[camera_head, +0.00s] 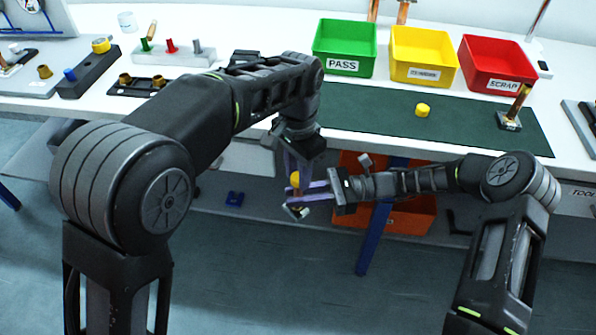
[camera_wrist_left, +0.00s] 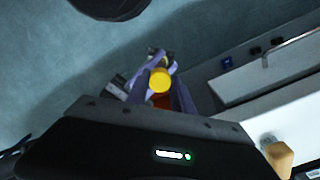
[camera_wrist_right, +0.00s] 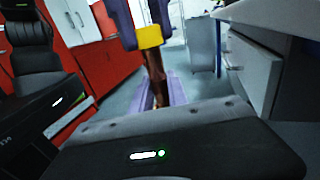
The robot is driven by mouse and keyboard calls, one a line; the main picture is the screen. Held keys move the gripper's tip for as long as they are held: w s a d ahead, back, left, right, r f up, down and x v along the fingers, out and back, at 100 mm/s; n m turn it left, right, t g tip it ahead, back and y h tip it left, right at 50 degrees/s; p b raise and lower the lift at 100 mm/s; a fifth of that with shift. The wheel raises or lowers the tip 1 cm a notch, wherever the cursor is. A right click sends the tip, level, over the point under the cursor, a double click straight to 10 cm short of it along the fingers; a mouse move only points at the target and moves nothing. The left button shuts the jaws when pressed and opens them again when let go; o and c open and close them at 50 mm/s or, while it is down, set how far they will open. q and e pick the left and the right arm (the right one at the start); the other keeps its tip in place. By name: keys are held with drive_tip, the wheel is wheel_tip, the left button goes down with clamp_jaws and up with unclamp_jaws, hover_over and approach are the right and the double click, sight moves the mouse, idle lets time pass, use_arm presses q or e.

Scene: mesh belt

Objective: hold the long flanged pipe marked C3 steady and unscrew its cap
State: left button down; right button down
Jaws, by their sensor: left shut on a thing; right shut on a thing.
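A copper pipe (camera_wrist_right: 156,80) with a yellow cap (camera_wrist_right: 149,37) on its upper end is held in the air in front of the workbench. The yellow cap also shows in the head view (camera_head: 294,179) and the left wrist view (camera_wrist_left: 160,79). My right gripper (camera_wrist_right: 158,95) is shut on the pipe below the cap. My left gripper (camera_head: 288,172) comes from above, its purple fingers shut at the cap. A flange end (camera_head: 297,212) shows below the right fingers. No C3 marking is readable, and the fingers hide much of the pipe.
Green PASS (camera_head: 344,50), yellow (camera_head: 422,58) and red SCRAP (camera_head: 497,65) bins stand at the bench back. A loose yellow cap (camera_head: 422,110) and another flanged pipe (camera_head: 517,105) are on the dark green mat (camera_head: 375,120). An orange bin (camera_head: 405,217) is below the bench.

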use_arm(q)
drive_tip(key=n, duration=2.1)
drive_tip(key=shift+n, duration=0.3)
drive_tip(key=n, duration=0.9)
drive_tip(key=shift+r, duration=0.1)
drive_tip(key=shift+r, duration=0.2)
